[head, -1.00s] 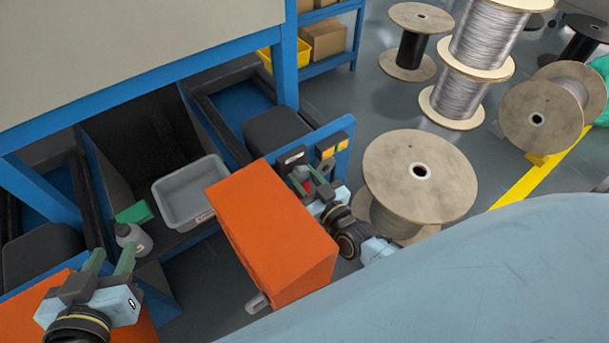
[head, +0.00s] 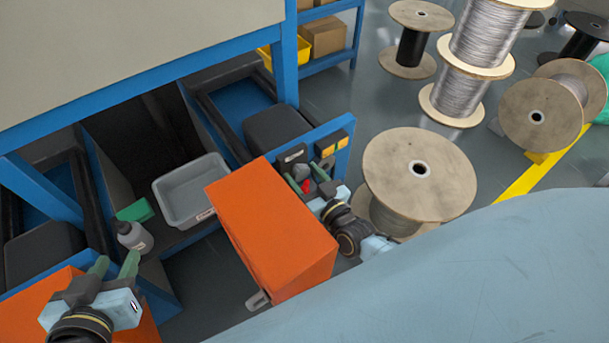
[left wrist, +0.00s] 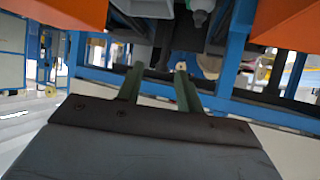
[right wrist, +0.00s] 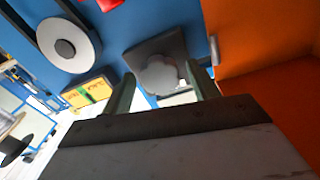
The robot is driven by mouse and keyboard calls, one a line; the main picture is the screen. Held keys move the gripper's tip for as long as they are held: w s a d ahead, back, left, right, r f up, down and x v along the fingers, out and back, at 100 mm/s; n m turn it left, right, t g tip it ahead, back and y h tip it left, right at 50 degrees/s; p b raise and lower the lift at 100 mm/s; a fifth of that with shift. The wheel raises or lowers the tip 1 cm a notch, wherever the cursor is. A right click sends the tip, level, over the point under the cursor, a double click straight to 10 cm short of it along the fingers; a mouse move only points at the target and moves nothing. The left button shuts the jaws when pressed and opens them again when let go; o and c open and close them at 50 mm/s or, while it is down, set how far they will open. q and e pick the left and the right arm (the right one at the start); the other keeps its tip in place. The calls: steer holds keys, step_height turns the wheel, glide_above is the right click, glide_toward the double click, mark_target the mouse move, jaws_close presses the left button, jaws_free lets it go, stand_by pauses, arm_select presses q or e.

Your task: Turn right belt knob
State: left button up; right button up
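A grey lobed knob (right wrist: 163,75) on a dark square plate (right wrist: 140,54) is fixed to a blue panel in the right wrist view. My right gripper (right wrist: 160,80) is open, with its two green fingers pointing at the panel, one on each side of the knob. I cannot tell how deep the fingertips reach. In the head view my right gripper (head: 306,178) is at the blue panel behind the orange box, where the knob is hard to make out. My left gripper (head: 117,264) is open and empty at lower left; its fingers also show in the left wrist view (left wrist: 160,75).
An orange box (head: 270,230) stands close to my right gripper. A yellow unit (right wrist: 90,92), a white disc (right wrist: 68,42) and a red part (right wrist: 109,5) are on the panel near the knob. A grey bin (head: 190,190) and bottle (head: 135,238) sit left. Wooden spools (head: 400,170) stand right.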

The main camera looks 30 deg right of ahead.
steer(key=shift+s, duration=0.25)
steer(key=s, duration=0.1)
steer(key=s+p, duration=0.1)
steer(key=s, duration=0.2)
steer(key=shift+d+r+p, duration=0.1)
steer(key=shift+d+p, duration=0.25)
steer(key=p, duration=0.2)
glide_toward(303, 175)
steer(key=s, duration=0.4)
arm_select(q)
steer(key=s+a+f+g+y, duration=0.2)
steer(key=s+a+f+g, duration=0.3)
steer(key=s+f+g, duration=0.3)
steer(key=s, duration=0.2)
steer(key=shift+s+f+n+y, duration=0.2)
steer(key=shift+s+n+y, duration=0.1)
arm_select(e)
steer(key=shift+d, duration=0.25)
steer(key=shift+s, duration=0.1)
